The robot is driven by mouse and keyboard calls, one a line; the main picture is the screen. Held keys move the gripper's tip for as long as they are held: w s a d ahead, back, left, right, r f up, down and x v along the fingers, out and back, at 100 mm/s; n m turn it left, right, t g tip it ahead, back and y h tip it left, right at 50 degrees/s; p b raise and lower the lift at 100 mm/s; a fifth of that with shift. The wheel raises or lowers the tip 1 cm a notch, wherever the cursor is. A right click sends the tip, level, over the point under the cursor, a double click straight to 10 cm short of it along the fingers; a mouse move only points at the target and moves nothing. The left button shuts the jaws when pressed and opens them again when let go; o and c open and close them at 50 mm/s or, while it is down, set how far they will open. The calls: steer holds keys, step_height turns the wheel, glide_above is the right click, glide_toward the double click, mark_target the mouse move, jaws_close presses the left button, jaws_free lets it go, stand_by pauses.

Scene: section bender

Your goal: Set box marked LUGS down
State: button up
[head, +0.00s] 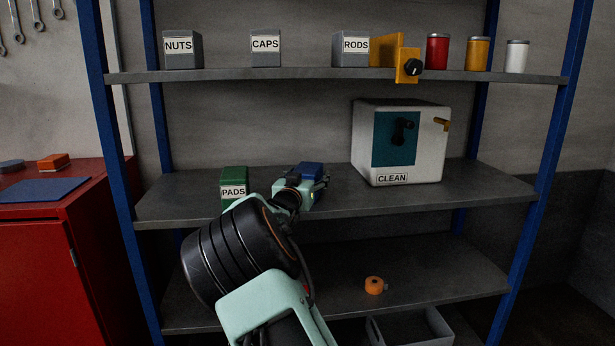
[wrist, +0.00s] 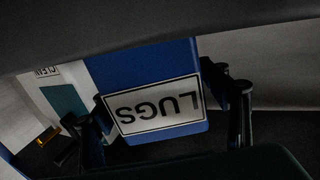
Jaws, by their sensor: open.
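The blue box marked LUGS (head: 312,170) is at the middle shelf (head: 480,178), just beyond my gripper (head: 304,187) in the head view. In the wrist view the box (wrist: 150,60) shows upside down, its white LUGS label facing the camera. My gripper (wrist: 168,118) is open, with one finger at each side of the box. The box's base meets the grey shelf band at the top of the wrist view, and it appears to rest there. Whether the fingers touch its sides I cannot tell.
The green PADS box (head: 234,183) stands close to the left of my gripper. The white CLEAN cabinet (head: 400,140) stands to the right. The upper shelf (head: 300,74) with boxes and cans runs above. Bare middle shelf lies left of PADS and right of the cabinet.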

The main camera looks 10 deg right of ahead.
steer(key=shift+r, duration=0.1)
steer(key=shift+s+r, duration=0.1)
steer(key=p+v, duration=0.2)
steer(key=v, duration=0.9)
steer(key=shift+s+a, duration=0.15)
steer(key=shift+s, duration=0.25)
